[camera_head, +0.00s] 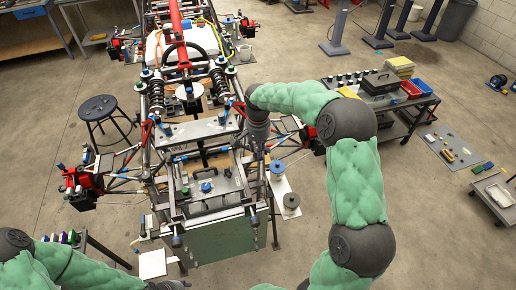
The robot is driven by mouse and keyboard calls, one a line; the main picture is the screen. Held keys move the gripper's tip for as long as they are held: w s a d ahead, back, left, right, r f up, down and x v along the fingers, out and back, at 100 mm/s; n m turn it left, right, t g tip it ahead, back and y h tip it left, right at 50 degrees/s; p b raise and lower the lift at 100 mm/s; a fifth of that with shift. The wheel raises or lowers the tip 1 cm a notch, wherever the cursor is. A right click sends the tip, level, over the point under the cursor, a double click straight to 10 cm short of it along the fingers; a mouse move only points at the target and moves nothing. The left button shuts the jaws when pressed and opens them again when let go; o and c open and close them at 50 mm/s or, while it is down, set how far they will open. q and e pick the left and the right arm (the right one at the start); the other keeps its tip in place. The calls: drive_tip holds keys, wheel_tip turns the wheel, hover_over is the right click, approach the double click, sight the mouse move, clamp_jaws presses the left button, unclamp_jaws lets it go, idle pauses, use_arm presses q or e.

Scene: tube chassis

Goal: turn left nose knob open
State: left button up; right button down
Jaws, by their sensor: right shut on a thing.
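The tube chassis (170,202) stands with its nose towards me. A nose panel (226,180) carries small blue and dark fittings, among them a blue one (206,187). My right gripper (260,153) points down at the picture-right side of the nose, beside the upright tubes. It is shut on a small part there, which looks like the nose knob on that side; the fingers hide most of it, and its turn angle cannot be read. My left arm lies low at the bottom left, and only a dark end piece (168,285) shows at the edge; its jaws cannot be made out.
A tool cart (385,104) with boxes and trays stands right of my right arm. A round black stool (97,107) stands left of the chassis. A green panel (222,238) is below the nose.

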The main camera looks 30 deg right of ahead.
drive_tip(key=shift+w, duration=0.1)
drive_tip(key=c, duration=1)
unclamp_jaws()
drive_tip(key=shift+o, duration=0.2)
drive_tip(key=shift+r, duration=0.15)
wheel_tip(320, 180, up, 12)
drive_tip(key=shift+f, duration=0.2)
